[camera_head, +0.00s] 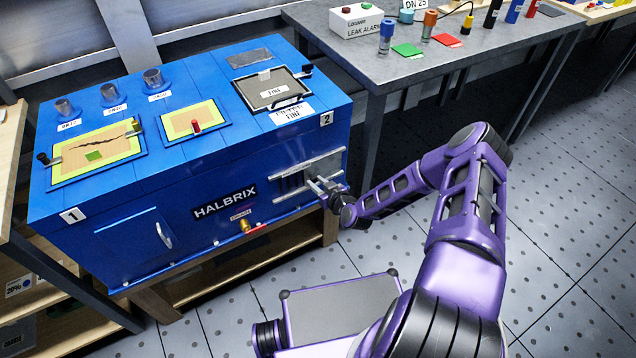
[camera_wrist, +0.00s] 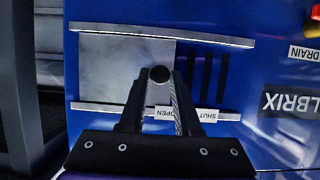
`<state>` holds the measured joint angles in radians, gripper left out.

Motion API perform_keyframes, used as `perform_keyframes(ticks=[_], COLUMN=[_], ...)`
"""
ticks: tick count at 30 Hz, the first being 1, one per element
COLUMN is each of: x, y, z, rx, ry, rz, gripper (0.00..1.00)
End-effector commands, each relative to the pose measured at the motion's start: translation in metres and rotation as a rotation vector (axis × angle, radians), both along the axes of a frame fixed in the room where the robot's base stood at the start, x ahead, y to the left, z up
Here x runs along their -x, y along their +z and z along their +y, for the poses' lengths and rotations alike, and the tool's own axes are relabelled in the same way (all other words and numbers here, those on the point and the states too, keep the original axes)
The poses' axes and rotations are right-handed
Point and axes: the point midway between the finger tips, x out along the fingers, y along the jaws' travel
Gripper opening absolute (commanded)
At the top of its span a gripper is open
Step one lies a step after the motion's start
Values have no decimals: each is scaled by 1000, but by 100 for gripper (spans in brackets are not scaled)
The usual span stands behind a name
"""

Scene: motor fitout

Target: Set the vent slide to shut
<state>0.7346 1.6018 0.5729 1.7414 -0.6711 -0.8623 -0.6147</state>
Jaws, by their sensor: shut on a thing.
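The vent slide is a pale grey metal plate (camera_head: 322,166) between two rails on the front of the blue HALBRIX machine, at its right end. In the wrist view the plate (camera_wrist: 115,65) covers the left part of the opening, and dark vent slots (camera_wrist: 207,75) show uncovered to its right. A label with SHUT and OPEN (camera_wrist: 187,114) sits at the lower rail, partly behind a finger. My gripper (camera_head: 318,185) is at the slide; in the wrist view its fingers (camera_wrist: 160,77) are closed on the slide's round dark knob (camera_wrist: 160,74).
The HALBRIX plate (camera_head: 225,201) and a brass drain fitting (camera_head: 244,225) are left of the slide. A door with a handle (camera_head: 164,234) is farther left. A grey table (camera_head: 375,75) with several small items stands behind to the right.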

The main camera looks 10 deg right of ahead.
Motion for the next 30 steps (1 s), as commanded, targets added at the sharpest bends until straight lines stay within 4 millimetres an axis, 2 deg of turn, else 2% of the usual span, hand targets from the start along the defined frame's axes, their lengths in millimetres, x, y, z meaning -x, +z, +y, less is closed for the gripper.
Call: perform_keyframes(ticks=[6, 12, 16, 25, 26, 30], x=[16, 28, 31, 32, 32, 32], y=[1, 1, 0, 1, 1, 1], z=[50, 87, 96, 99, 99, 99], rx=[-3, -2, -1, -4, -4, -3], ry=[12, 10, 6, 8, 8, 8], rz=[3, 2, 0, 0, 0, 1], gripper=[0, 0, 0, 0, 34, 59])
